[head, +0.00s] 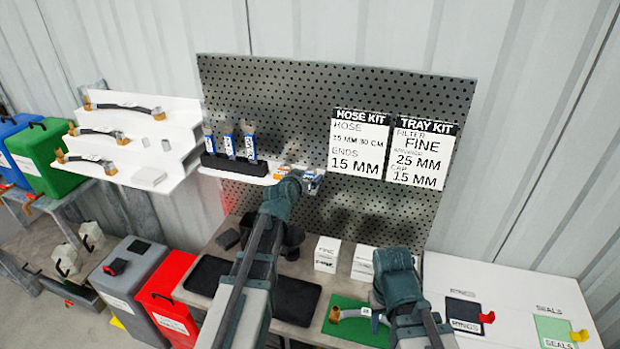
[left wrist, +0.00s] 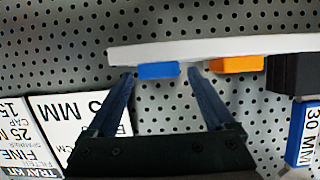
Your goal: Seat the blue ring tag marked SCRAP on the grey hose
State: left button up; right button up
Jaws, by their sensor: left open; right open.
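The blue ring tag (left wrist: 158,71) sits at the edge of a white shelf in the left wrist view, between the tips of my left gripper (left wrist: 160,78). The jaws are open on either side of it; I cannot tell if they touch it, and its SCRAP marking is not readable. In the head view my left gripper (head: 300,180) reaches the shelf by the pegboard. The grey hose (head: 352,313) lies on a green mat (head: 340,329), with a brass end at its left. My right gripper (head: 378,318) is open over the hose's right part, which it partly hides.
An orange tag (left wrist: 236,64) is beside the blue one on the white shelf (left wrist: 215,46). A black rack (head: 235,164) with blue-labelled items stands left of it. Other hoses (head: 125,107) lie on white shelves at left. White boxes (head: 327,254) stand behind the mat.

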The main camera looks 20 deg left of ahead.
pick_arm(q)
jog(key=shift+w+f, duration=0.2)
jog(key=shift+w, duration=0.15)
jog(key=shift+s+r, duration=0.1)
jog(key=shift+c, duration=1)
grip_shut()
jog(key=shift+r, duration=0.1)
